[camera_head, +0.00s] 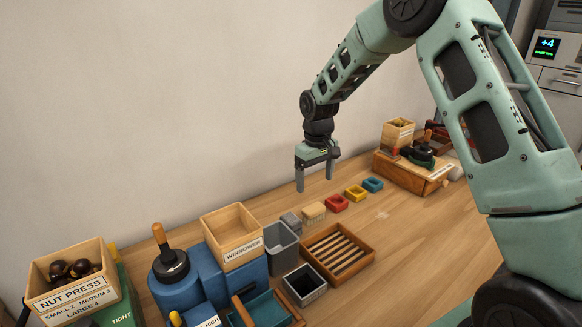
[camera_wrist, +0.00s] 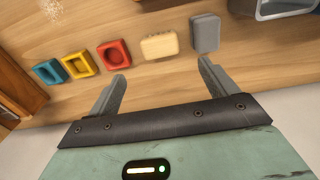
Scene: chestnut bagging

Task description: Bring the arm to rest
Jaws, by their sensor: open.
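My gripper (camera_head: 315,178) hangs over the back of the wooden bench, near the wall, with its fingers pointing down. The fingers are apart and nothing is between them. In the wrist view my gripper (camera_wrist: 160,85) also shows two spread, empty fingers. My green arm reaches in from the right side of the head view. Below the fingers the wrist view shows the bench top (camera_wrist: 190,15) with a row of small blocks.
A red block (camera_head: 336,203), yellow block (camera_head: 355,193), blue block (camera_head: 373,184), cream brush-like block (camera_head: 313,212) and grey block (camera_head: 291,221) line the bench. A slatted tray (camera_head: 367,252), winnower box (camera_head: 231,249) and nut press box (camera_head: 73,305) stand nearby. A wooden station (camera_head: 415,175) is at back right.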

